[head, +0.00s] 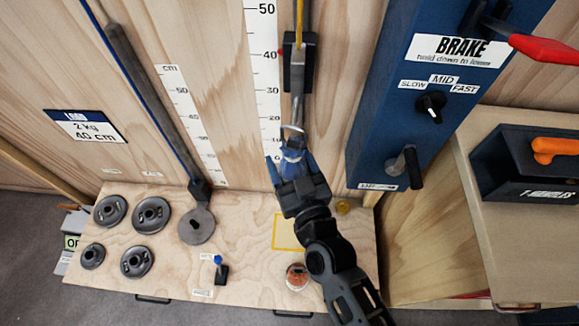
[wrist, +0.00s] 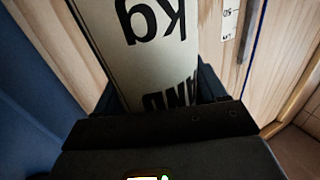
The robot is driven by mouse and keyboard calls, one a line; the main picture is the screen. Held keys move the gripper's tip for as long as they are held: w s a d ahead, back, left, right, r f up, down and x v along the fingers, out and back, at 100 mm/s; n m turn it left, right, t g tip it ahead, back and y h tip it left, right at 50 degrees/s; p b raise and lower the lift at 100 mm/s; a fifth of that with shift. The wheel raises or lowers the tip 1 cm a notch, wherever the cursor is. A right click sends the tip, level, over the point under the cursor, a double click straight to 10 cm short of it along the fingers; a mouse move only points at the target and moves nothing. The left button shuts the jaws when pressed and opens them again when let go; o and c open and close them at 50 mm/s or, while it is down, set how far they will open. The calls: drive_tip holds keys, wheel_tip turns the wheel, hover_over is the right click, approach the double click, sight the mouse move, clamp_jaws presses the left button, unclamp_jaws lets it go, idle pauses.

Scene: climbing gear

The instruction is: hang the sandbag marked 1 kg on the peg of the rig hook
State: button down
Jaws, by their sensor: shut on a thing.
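The sandbag (head: 293,152) shows as a small blue-and-white shape with a pale loop on top, mostly hidden by my gripper (head: 290,172). My gripper is shut on it, upright in front of the ruler wall. In the wrist view the bag's pale label (wrist: 150,60) fills the jaws, reading "kg" and part of "SAND" upside down; the number is out of view. The rig hook (head: 297,85) hangs from a yellow cord right above the bag, with a dark block and a grey shank. The loop is close to its lower end; I cannot tell whether they touch or where the peg is.
The blue brake panel (head: 395,110) with a red lever (head: 545,48) stands to the right. Several dark disc weights (head: 136,262), a blue-topped peg (head: 219,268) and a round tin (head: 297,276) are on the wooden bench (head: 180,283).

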drive_tip(key=shift+w+d+f+b, duration=0.1)
drive_tip(key=shift+w+f+b, duration=0.1)
drive_tip(key=shift+w+b, duration=0.9)
drive_tip(key=shift+w+f+b, duration=0.15)
drive_tip(key=shift+w+b, duration=0.35)
drive_tip(key=shift+w, duration=1.3)
unclamp_jaws()
drive_tip(key=shift+f, duration=0.15)
drive_tip(key=b+v, duration=0.1)
drive_tip(key=v, duration=0.6)
drive_tip(key=shift+s+f, duration=0.1)
drive_tip(key=shift+s, duration=0.15)
drive_tip(key=shift+s+d, duration=0.1)
drive_tip(key=shift+s, duration=0.1)
